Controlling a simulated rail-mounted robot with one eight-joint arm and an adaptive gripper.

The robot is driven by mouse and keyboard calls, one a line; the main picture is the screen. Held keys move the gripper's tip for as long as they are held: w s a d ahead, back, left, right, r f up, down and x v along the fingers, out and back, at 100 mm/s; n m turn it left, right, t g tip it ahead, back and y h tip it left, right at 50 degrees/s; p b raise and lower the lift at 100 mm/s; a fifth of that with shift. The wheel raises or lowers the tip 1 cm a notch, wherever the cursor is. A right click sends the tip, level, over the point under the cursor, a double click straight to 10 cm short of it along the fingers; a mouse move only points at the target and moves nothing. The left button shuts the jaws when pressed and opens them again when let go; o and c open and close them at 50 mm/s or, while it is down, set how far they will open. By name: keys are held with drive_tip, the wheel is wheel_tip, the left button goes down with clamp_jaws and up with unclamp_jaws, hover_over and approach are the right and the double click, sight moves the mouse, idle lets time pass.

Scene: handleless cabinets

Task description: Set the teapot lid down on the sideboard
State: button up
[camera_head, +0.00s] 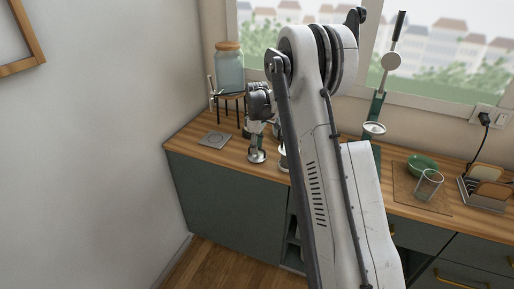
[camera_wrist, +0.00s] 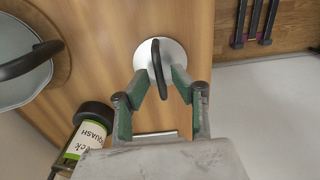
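The teapot lid (camera_wrist: 142,55) is a pale round disc with a black loop handle, in the upper middle of the wrist view. My gripper (camera_wrist: 160,87) has its two green-padded fingers apart, one on each side of the handle. A gap shows between the left finger and the handle; the right finger is close to it, and contact is unclear. The lid appears over the wooden top; whether it rests there is hard to tell. The sideboard (camera_head: 226,208) has a wooden top and dark green fronts. In the head view my arm hides much of the gripper area.
In the wrist view, a pale round pot (camera_wrist: 18,75) with a black handle stands left and a labelled bottle (camera_wrist: 88,130) lower left. In the head view, a glass jar (camera_head: 229,70) stands near a grey square pad (camera_head: 215,140). A green bowl (camera_head: 421,164) is right.

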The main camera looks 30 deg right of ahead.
wheel_tip(320, 180, up, 12)
drive_tip(key=s+a+r+m+t, duration=0.2)
drive_tip(key=s+a+r, duration=0.5)
drive_tip(key=s+r, duration=0.15)
drive_tip(key=s+a+r+m+t, duration=0.1)
drive_tip(key=s+a+r, duration=0.2)
drive_tip(key=s, duration=0.2)
drive_tip(key=s+a+r+m, duration=0.1)
drive_tip(key=s+a+r, duration=0.2)
drive_tip(key=s, duration=0.2)
drive_tip(key=s+a+f+m+t, duration=0.2)
drive_tip(key=s+a, duration=0.2)
drive_tip(key=s, duration=0.6)
drive_tip(key=s+a+f+m+t, duration=0.2)
drive_tip(key=s+a+f, duration=0.1)
drive_tip(key=s, duration=0.8)
drive_tip(key=shift+a, duration=0.6)
drive_tip(key=shift+s, duration=0.1)
